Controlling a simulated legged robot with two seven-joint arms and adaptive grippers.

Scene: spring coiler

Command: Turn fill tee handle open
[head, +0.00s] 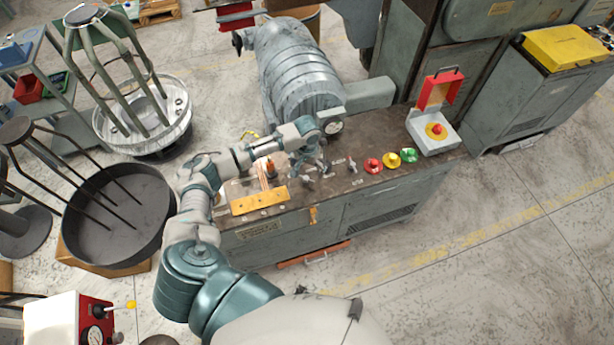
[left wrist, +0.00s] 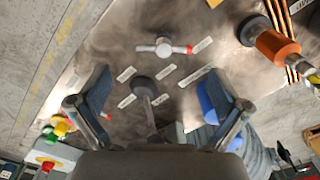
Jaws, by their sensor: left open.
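My left gripper (head: 306,163) is open above the bench top. In the left wrist view its two fingers (left wrist: 152,105) are spread wide, with nothing held between them. A pale metal tee handle (left wrist: 163,47) with a red-marked tip stands beyond the fingertips, its bar lying roughly crosswise. A dark round-ended part (left wrist: 147,88) with a shaft lies between the fingers, apart from both. In the head view small metal handles (head: 352,165) sit on the bench beside the gripper, some partly hidden by it. The labels are unreadable, so I cannot tell which handle is fill. My right gripper is out of view.
The dark bench top (head: 345,135) carries red (head: 373,165), yellow (head: 392,160) and green (head: 409,155) buttons. A box with a raised red cover (head: 438,92) stands at its right end. An orange-handled part (left wrist: 275,45) and a yellow plate (head: 258,201) lie nearby.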

